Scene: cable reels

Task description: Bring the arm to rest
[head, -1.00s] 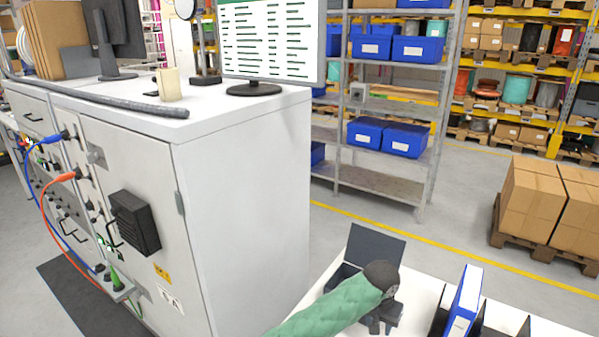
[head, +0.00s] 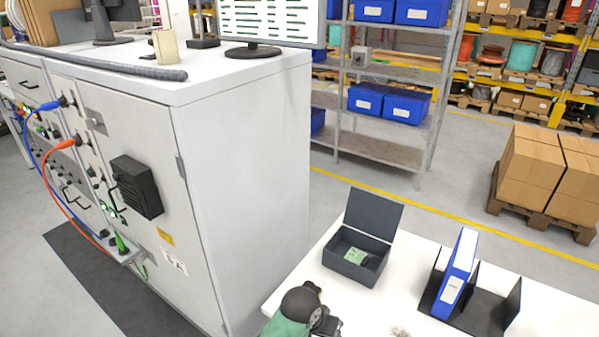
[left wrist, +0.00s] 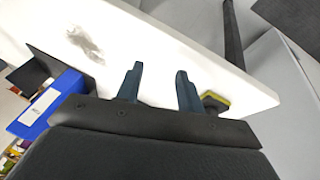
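My left arm, in a green sleeve, enters the head view at the bottom. Its dark gripper (head: 326,324) is over the near left part of the white table (head: 300,270), partly cut off by the frame edge. In the left wrist view the two fingers of the left gripper (left wrist: 159,80) stand apart, with only the white table top visible between them. The left gripper holds nothing. My right gripper is in neither view.
An open dark box (head: 358,250) with a green item inside stands on the table. A blue binder (head: 457,275) stands in a black holder (head: 488,308) to its right. A tall grey cabinet (head: 240,180) with plugged cables rises at left. A yellow-black item (left wrist: 215,102) lies near the table edge.

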